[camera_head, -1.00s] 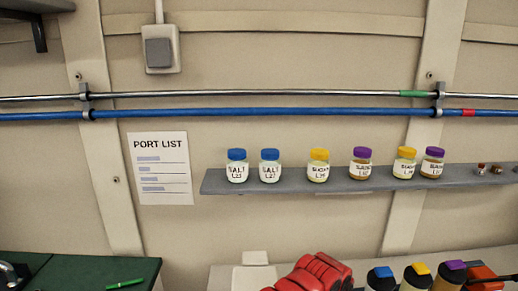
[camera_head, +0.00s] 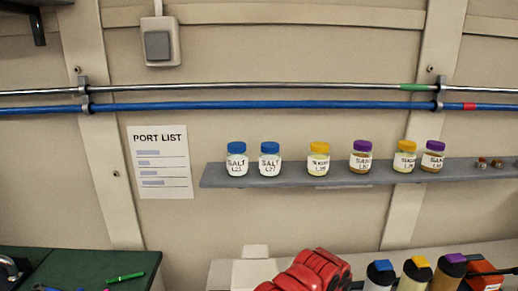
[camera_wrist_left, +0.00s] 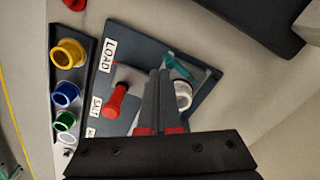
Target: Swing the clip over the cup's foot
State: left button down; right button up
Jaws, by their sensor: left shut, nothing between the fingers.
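In the left wrist view, my left gripper (camera_wrist_left: 158,72) is shut and empty, with its fingertips over a dark panel (camera_wrist_left: 202,100) labelled LOAD. Just right of the fingertips is a teal part (camera_wrist_left: 177,64), which looks like the clip. Below it is a pale round part (camera_wrist_left: 183,94), which looks like the cup; the fingers partly hide this area. I cannot tell whether the clip lies over the cup's foot or whether a finger touches it. My right gripper is in neither view.
A red handle (camera_wrist_left: 115,101) stands left of the fingers. Beyond it, a dark rack (camera_wrist_left: 56,38) holds yellow, blue, green and white rings. In the head view, a wall shelf (camera_head: 290,181) carries several lidded jars. Bottles (camera_head: 415,275) stand at lower right.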

pick_arm(q)
jog(key=shift+a+p, duration=0.5)
jog(key=shift+a, duration=0.05)
jog(key=shift+w+a+p, duration=0.2)
jog(key=shift+a+p, duration=0.15)
jog(key=shift+a, duration=0.35)
jog(key=shift+w+a, duration=0.1)
jog(key=shift+w+a, duration=0.3)
jog(key=shift+a, duration=0.15)
